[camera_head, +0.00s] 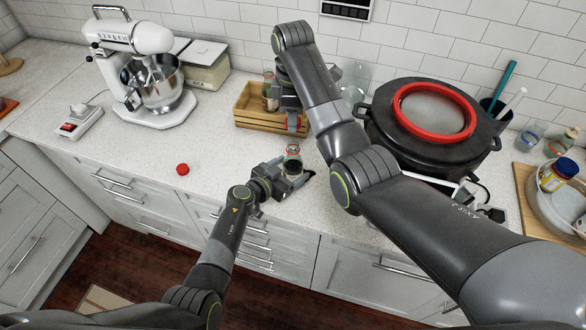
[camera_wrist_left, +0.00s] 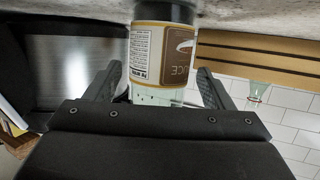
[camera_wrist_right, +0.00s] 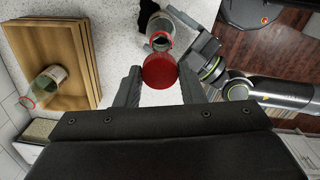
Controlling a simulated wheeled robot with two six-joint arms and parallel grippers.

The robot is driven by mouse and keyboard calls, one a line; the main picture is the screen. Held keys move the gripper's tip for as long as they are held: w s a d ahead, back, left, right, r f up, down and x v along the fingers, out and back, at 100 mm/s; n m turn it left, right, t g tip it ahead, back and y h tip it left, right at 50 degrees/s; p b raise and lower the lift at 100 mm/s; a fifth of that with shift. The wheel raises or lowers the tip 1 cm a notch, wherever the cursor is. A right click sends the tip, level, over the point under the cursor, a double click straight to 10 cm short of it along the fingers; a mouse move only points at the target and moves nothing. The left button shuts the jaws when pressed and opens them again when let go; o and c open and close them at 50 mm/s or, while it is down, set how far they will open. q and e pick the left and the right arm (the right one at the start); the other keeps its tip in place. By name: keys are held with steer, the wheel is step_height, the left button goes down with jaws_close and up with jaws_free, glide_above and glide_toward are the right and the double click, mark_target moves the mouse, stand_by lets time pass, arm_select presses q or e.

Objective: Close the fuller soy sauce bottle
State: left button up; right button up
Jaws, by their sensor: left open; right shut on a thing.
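A soy sauce bottle (camera_head: 293,163) stands on the counter, its open neck ringed in red. In the left wrist view its brown label (camera_wrist_left: 162,55) shows, with dark liquid near the base and clear glass above. My left gripper (camera_head: 290,178) is open, with its fingers on either side of this bottle. My right gripper (camera_head: 293,125) is shut on a red cap (camera_wrist_right: 160,70), held above the counter near the bottle's mouth but apart from it. A second bottle (camera_wrist_right: 45,87) is in the wooden crate; its liquid level is unclear. Another red cap (camera_head: 183,169) lies on the counter.
The wooden crate (camera_head: 254,121) stands behind the bottle. A large black pot (camera_head: 385,140) with a red-rimmed lid is at the right. The counter left of the bottle is mostly clear.

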arm_select(q)
steer(key=shift+x, duration=0.75)
arm_select(e)
steer(key=shift+s+r, duration=0.1)
arm_select(q)
steer(key=shift+d, duration=0.1)
steer(key=shift+c, duration=0.5)
steer(key=c, duration=1.4)
arm_select(e)
steer(key=shift+f, duration=2.55)
steer(key=shift+f, duration=0.9)
steer(key=shift+f, duration=0.5)
